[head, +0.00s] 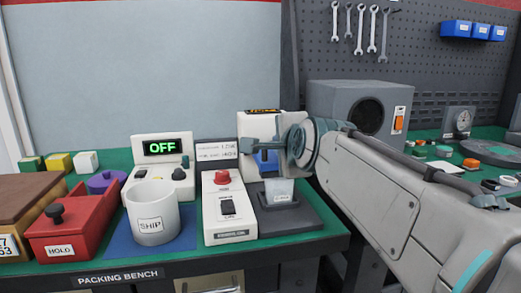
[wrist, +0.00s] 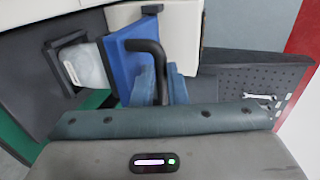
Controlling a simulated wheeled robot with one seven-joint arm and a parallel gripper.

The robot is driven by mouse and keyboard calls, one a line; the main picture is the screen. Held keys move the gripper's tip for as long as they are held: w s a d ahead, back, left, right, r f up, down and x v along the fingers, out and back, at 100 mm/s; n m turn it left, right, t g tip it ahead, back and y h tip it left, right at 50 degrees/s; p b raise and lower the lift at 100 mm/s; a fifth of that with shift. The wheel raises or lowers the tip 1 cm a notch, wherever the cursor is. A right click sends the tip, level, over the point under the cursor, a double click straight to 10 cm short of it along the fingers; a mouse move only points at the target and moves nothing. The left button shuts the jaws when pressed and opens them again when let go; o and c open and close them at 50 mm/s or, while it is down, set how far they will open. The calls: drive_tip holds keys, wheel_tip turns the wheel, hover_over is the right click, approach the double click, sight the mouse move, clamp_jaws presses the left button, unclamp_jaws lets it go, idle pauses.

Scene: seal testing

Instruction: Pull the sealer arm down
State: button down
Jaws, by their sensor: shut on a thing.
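The sealer (head: 258,125) stands at the back right of the packing bench, a pale housing partly hidden behind my arm. Its blue sealer arm (wrist: 127,68) shows in the wrist view with a black bent handle (wrist: 146,47). My gripper (wrist: 163,85) is shut on this handle; the exact grip is partly hidden. In the head view, my wrist covers most of the sealer arm, and a bit of blue (head: 266,161) shows beside it.
A white control box (head: 229,226) with a red knob and black switch stands left of the sealer. A display (head: 162,148) reads OFF. A SHIP cup (head: 152,215) and red HOLD bin (head: 75,235) are farther left. A grey speaker-like box (head: 340,97) stands behind my arm.

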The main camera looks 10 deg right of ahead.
drive_tip(key=shift+f, duration=0.6)
drive_tip(key=c, duration=1.5)
unclamp_jaws()
drive_tip(key=shift+s, duration=0.1)
drive_tip(key=shift+o, duration=0.2)
drive_tip(key=shift+r, duration=0.1)
drive_tip(key=shift+r, duration=0.1)
